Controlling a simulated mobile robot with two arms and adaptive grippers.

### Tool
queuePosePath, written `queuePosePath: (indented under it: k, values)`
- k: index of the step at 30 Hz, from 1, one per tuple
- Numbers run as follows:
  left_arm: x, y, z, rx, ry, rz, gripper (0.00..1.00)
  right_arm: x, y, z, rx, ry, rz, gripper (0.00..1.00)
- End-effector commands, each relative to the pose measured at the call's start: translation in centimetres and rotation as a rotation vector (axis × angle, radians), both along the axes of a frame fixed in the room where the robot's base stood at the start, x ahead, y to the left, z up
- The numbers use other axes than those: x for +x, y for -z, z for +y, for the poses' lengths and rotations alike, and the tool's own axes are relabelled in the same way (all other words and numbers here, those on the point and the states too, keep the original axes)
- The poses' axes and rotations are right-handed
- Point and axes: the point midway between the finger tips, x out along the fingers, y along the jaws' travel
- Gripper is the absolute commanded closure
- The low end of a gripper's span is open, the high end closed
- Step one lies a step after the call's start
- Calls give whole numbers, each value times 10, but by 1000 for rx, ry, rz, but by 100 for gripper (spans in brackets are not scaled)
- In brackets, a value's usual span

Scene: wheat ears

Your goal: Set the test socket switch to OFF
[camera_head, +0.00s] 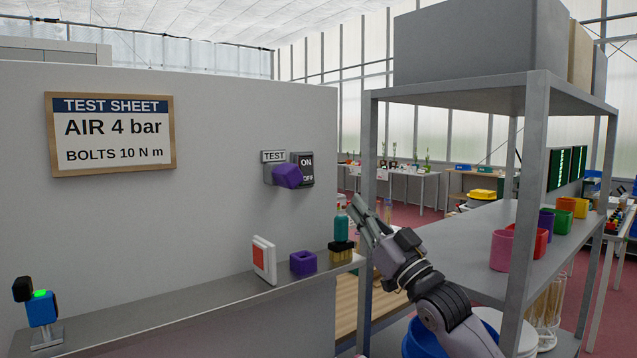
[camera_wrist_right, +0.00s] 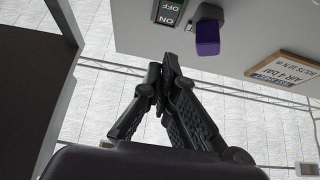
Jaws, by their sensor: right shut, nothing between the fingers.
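The test socket (camera_head: 270,175) is a grey box on the pale wall panel, under a small TEST label (camera_head: 273,156). A purple block (camera_head: 287,176) sticks out from its front. A dark ON/OFF plate (camera_head: 306,167) is at its right, with ON above OFF; the purple block partly covers OFF. I cannot tell the switch setting. My right gripper (camera_head: 361,211) is shut and empty, to the right of and below the socket, apart from it. In the right wrist view the gripper (camera_wrist_right: 162,72) points toward the wall, with the purple block (camera_wrist_right: 207,39) up and to the right.
A grey shelf rack (camera_head: 529,170) stands to the right. A framed test sheet (camera_head: 110,134) hangs left.

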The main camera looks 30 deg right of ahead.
Motion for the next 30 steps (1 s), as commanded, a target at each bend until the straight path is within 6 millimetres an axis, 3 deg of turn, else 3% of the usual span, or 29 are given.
queuePosePath:
  k: [10,23,30]
  values:
    - [1,-13,0,1,0,-1,63,15,-13,1,2,0,1,100]
    - [8,-65,0,-1,0,-13,63,88,-63,7,0,1,2,100]
    - [8,-78,0,-1,0,-12,63,117,-49,9,0,1,5,100]
